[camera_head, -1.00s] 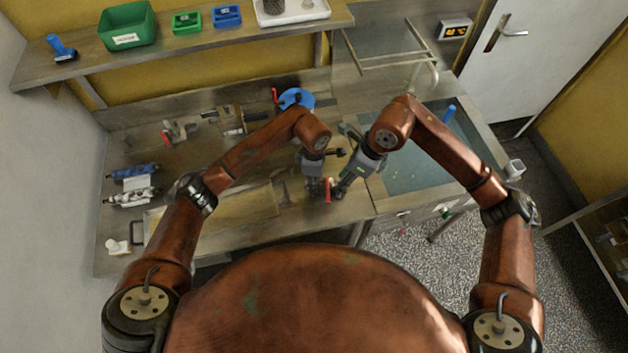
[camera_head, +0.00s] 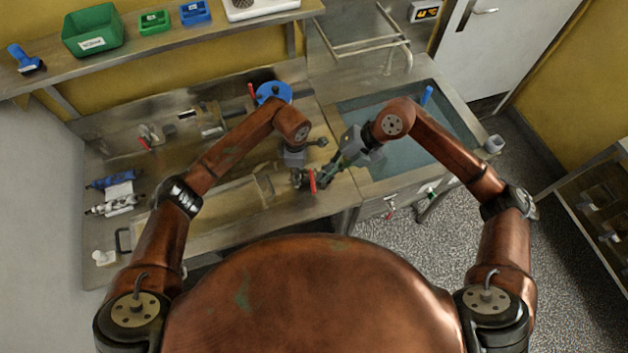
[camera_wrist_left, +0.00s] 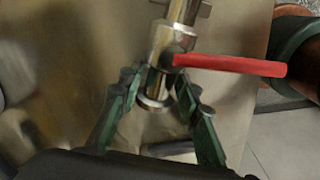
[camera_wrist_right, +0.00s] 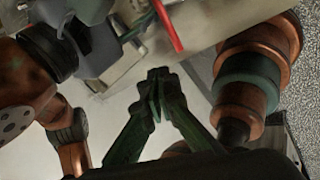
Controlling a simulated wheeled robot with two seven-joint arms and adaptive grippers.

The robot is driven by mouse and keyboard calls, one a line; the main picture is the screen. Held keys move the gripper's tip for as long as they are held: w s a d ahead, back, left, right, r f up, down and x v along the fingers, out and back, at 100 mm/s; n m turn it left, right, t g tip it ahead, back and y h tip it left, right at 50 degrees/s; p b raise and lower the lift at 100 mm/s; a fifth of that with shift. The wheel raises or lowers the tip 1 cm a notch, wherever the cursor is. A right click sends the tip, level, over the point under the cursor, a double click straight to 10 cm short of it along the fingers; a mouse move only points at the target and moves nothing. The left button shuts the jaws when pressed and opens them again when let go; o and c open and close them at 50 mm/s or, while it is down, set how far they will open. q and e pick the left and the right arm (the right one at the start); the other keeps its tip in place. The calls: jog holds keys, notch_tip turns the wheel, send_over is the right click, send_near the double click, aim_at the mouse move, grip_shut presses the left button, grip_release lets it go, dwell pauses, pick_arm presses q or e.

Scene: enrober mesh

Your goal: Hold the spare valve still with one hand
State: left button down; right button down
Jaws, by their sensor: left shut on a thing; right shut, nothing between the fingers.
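The spare valve is a metal body (camera_wrist_left: 172,42) with a red lever (camera_wrist_left: 230,65). In the head view its red lever (camera_head: 312,182) shows near the front edge of the bench. My left gripper (camera_wrist_left: 158,88) is shut on the valve's lower end, with a green finger on each side. In the head view my left gripper (camera_head: 298,180) partly hides the valve body. My right gripper (camera_wrist_right: 160,76) is shut and empty, just right of the valve in the head view (camera_head: 324,180). The red lever (camera_wrist_right: 167,24) shows beyond its fingertips, apart from them.
A water-filled sink (camera_head: 385,168) lies right of the valve. A shallow tray (camera_head: 225,205) lies to the left. A shelf (camera_head: 140,48) with bins runs along the wall.

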aim_at(314, 185)
jog(key=m+y, duration=0.1)
jog(key=m, duration=0.4)
jog(key=w+d+m+y, duration=0.1)
jog(key=m, duration=0.4)
jog(key=w+m+y, duration=0.1)
jog(key=m, duration=0.4)
jog(key=shift+d+r+m, duration=0.25)
jog(key=shift+r+m, duration=0.05)
jog(key=a+f, duration=0.1)
jog(key=f, duration=0.1)
jog(key=a+f, duration=0.2)
jog(key=f, duration=0.1)
jog(key=a+f, duration=0.2)
jog(key=shift+s+a+f, duration=0.25)
jog(key=shift+f, duration=0.15)
jog(key=shift+d+f, duration=0.25)
jog(key=shift+d, duration=0.2)
